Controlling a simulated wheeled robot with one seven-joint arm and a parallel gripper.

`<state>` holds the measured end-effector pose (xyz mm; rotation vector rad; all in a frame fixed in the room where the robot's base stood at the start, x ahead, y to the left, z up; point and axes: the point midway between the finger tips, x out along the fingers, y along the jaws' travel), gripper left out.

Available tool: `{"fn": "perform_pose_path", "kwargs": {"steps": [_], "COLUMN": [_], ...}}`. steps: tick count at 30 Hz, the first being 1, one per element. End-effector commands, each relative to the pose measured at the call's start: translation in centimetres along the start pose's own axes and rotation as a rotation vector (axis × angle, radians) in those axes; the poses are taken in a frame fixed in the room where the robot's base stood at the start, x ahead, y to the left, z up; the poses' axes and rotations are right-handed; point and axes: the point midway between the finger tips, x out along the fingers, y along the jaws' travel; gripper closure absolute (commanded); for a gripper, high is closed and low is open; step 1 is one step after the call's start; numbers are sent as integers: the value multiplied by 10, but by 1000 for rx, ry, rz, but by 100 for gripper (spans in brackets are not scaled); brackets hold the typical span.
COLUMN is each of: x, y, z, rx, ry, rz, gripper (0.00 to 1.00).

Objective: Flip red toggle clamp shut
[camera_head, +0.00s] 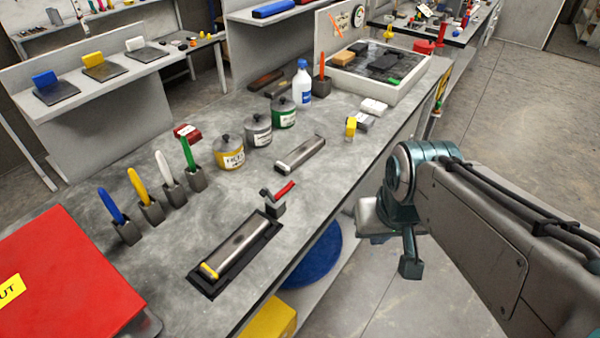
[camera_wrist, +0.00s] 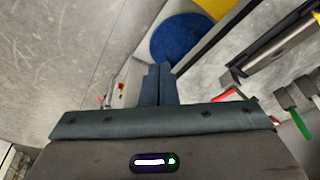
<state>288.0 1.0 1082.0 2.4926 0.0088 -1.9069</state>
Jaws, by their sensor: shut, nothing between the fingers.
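The red toggle clamp (camera_head: 284,189) is at the far end of a dark fixture (camera_head: 262,243) on the grey bench. Its red handle slants up to the right from a dark block, standing off the metal bar (camera_head: 237,247). The bar lies in the fixture and has a yellow near end. A red piece that looks like the clamp handle (camera_wrist: 231,93) shows partly in the wrist view, right of my fingers. My gripper (camera_head: 410,266) hangs beyond the bench's right edge, well apart from the clamp. In the wrist view its fingers (camera_wrist: 158,72) are together and empty.
A red box (camera_head: 65,275) is at the near left. A blue round thing (camera_head: 315,258) is below the bench edge. Floor right of the bench is clear.

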Motion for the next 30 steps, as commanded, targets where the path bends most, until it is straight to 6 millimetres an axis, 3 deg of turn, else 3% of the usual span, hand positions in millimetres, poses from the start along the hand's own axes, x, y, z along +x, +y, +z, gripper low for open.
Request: {"fn": "perform_pose_path", "kwargs": {"steps": [5, 11, 15, 21, 30], "x": [13, 47, 70, 103, 148], "y": [-10, -42, -64, -81, -72], "z": [-2, -15, -37, -80, -145], "rx": [109, 506, 857, 1366, 1999], "ry": [-32, -151, -262, -435, -665], "rz": [-59, -252, -397, -580, -791], "gripper": [100, 100, 100, 100, 100]}}
